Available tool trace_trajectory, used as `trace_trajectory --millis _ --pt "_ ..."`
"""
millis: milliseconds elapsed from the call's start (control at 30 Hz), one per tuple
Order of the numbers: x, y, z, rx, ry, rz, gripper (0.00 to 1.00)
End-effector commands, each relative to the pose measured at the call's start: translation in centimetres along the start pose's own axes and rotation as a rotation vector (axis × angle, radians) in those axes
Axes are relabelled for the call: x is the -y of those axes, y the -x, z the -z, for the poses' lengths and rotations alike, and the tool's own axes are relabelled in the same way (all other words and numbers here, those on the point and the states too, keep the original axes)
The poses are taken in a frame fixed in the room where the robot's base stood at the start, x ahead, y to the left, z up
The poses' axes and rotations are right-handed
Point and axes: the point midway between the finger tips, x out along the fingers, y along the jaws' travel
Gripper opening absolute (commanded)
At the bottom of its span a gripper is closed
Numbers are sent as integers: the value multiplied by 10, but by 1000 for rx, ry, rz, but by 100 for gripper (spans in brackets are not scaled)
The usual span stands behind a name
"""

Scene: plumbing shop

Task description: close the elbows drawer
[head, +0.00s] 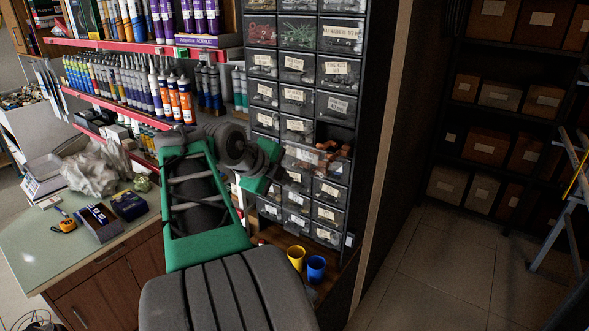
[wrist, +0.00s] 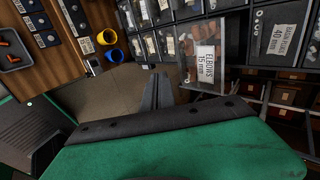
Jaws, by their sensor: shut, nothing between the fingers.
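The elbows drawer (head: 303,159) sticks out of the wall of small drawers, with copper-coloured fittings showing above its clear front. In the wrist view it is the drawer labelled ELBOWS 15 mm (wrist: 206,62), with copper elbows inside, standing out past its neighbours. My gripper (wrist: 158,90) shows at the middle of the wrist view, its dark fingers together and empty. The fingertips are just left of and below the drawer's labelled front in that view; I cannot tell whether they touch it. In the head view my arm partly hides the gripper near the drawer's left side.
The drawer cabinet (head: 297,95) has shut drawers around the open one. A yellow cup (head: 296,257) and a blue cup (head: 316,267) stand below it. A counter (head: 125,227) with boxes is at left. Open floor (head: 440,270) lies to the right.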

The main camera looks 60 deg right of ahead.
Motion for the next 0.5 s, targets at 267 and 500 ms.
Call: trace_trajectory --millis 267,500 --pt "26 -29 0 -1 0 -2 0" --pt "27 -32 0 1 1 0 0"
